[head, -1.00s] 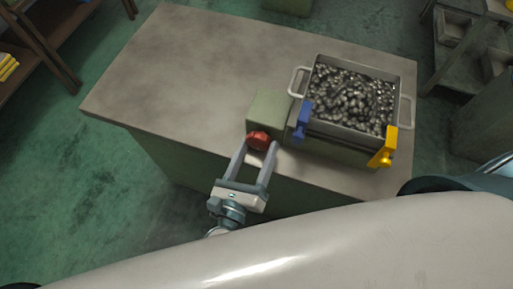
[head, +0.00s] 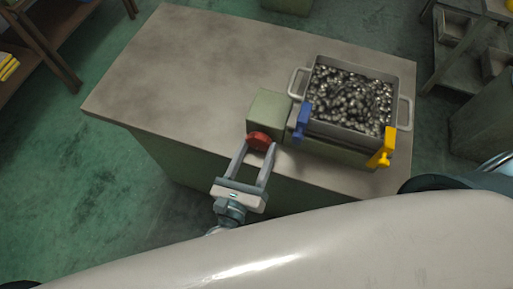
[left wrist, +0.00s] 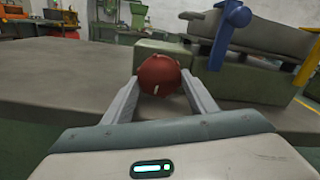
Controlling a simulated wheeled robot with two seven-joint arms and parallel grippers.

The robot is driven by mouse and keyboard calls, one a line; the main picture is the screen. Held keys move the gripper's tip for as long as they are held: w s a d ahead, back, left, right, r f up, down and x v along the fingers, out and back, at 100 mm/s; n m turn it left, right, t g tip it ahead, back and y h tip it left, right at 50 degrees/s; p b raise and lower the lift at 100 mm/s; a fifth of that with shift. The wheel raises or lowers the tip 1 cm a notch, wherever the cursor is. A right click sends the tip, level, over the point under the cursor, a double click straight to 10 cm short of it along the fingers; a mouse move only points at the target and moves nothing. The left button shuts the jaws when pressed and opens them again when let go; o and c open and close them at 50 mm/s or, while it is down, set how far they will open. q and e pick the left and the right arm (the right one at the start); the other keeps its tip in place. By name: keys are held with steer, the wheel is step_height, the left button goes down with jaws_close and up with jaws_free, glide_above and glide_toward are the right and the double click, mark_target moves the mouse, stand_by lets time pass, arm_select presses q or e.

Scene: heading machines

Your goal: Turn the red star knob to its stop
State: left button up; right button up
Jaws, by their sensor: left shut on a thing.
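The red star knob (head: 259,141) sits on the front face of a small green box (head: 269,110) near the table's front edge. My left gripper (head: 258,147) reaches it from the front, with one finger on each side, and is shut on the knob. In the left wrist view the knob (left wrist: 160,75) lies between the two fingertips, with a short white mark on its lower face. My right gripper is not in view.
A metal bin (head: 345,133) full of shiny small parts stands right of the box. A blue lever (head: 302,118) and a yellow lever (head: 383,150) stick out at its front. The grey tabletop (head: 190,75) is clear on the left.

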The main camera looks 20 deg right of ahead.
arm_select(q)
steer(key=shift+a+m+p, duration=0.1)
steer(key=shift+m+p, duration=0.75)
steer(key=shift+m, duration=1.65)
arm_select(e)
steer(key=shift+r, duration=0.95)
arm_select(q)
steer(key=o, duration=0.8)
arm_select(e)
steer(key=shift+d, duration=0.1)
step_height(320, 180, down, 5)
steer(key=b, duration=0.5)
arm_select(q)
steer(key=b+v, duration=0.1)
steer(key=v, duration=1.6)
steer(key=shift+s+a+r+b, duration=0.1)
steer(key=shift+r+b, duration=0.05)
steer(key=shift+b, duration=0.2)
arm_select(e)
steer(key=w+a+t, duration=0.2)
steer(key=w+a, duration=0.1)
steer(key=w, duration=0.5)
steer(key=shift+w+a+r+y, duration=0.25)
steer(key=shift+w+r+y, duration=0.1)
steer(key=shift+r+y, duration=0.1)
